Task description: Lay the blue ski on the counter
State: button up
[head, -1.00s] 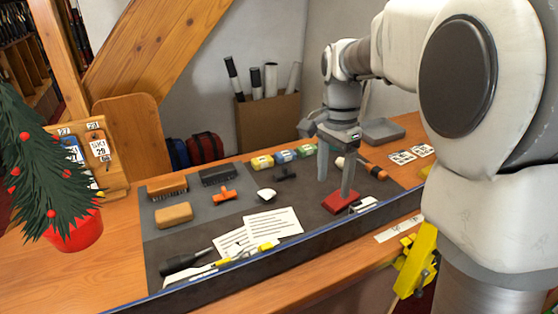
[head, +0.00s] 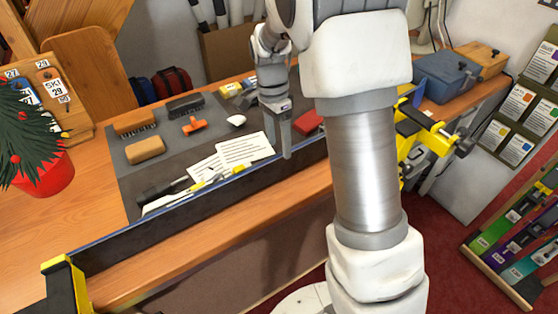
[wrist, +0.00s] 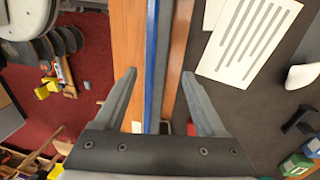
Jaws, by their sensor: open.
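The blue ski (head: 160,224) stands on its edge along the front of the wooden counter (head: 85,215), with a dark face and a thin blue upper edge. A yellow vise (head: 62,285) is at its left end and another yellow vise (head: 425,130) is at the right, behind my arm. My gripper (head: 284,155) points down at the ski, right of its middle. In the wrist view my open gripper (wrist: 158,76) has the ski's blue edge (wrist: 152,70) between its fingers. I cannot tell whether the fingers touch it. My arm hides the ski's right part.
A grey mat (head: 190,160) behind the ski holds white sheets (head: 245,150), brushes (head: 135,122), an orange tool (head: 193,125) and a red block (head: 308,122). A small tree in a red pot (head: 45,178) stands at left. Bare counter lies left of the mat.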

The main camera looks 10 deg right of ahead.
aim_at(281, 162)
jog(key=f, duration=0.2)
jog(key=s+f, duration=0.1)
jog(key=f, duration=0.3)
jog(key=shift+s+d+f, duration=0.15)
jog(key=shift+s, duration=0.15)
grip_shut()
dwell(1.2)
